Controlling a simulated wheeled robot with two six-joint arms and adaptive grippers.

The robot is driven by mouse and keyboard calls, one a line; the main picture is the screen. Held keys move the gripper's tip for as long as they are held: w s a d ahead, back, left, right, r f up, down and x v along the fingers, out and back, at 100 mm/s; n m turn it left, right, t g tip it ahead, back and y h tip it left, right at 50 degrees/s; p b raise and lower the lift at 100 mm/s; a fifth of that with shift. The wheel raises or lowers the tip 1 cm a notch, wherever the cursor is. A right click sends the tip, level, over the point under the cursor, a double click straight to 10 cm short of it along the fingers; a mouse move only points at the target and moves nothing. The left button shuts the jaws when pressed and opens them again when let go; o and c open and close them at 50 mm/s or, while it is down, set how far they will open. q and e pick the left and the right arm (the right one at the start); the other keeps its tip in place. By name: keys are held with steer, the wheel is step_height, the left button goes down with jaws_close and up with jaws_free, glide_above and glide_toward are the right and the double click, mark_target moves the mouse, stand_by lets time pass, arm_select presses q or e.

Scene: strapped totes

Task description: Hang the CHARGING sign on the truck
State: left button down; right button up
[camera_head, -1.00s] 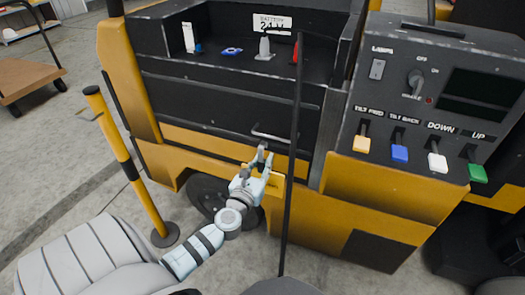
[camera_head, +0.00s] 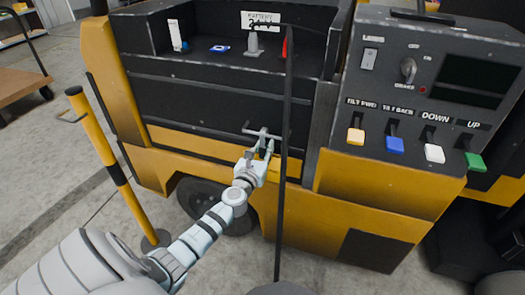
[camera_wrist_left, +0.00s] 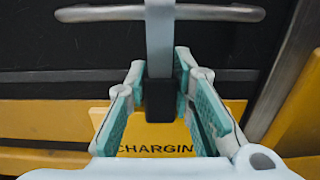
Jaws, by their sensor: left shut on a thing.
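The yellow CHARGING sign (camera_wrist_left: 155,143) hangs below my left gripper, its lettering partly cut off by the fingers. A grey hook strip (camera_wrist_left: 160,40) with a black block (camera_wrist_left: 160,100) rises from it. My left gripper (camera_head: 264,150) is shut on the black block, one finger each side (camera_wrist_left: 160,98). The truck (camera_head: 380,195) is yellow and black, with a metal handle bar (camera_head: 249,131) on its dark panel. In the wrist view the strip crosses in front of the bar (camera_wrist_left: 95,13). Its top is out of frame, so I cannot tell whether it is hooked over. My right gripper is not in view.
A thin black rod (camera_head: 285,100) stands upright just right of the left gripper. A yellow-black post (camera_head: 112,160) stands at the left. The control panel (camera_head: 430,100) with coloured levers is at the right. A brown cart (camera_head: 18,88) stands on the open floor.

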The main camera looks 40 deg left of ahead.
arm_select(q)
steer(key=shift+f, duration=0.25)
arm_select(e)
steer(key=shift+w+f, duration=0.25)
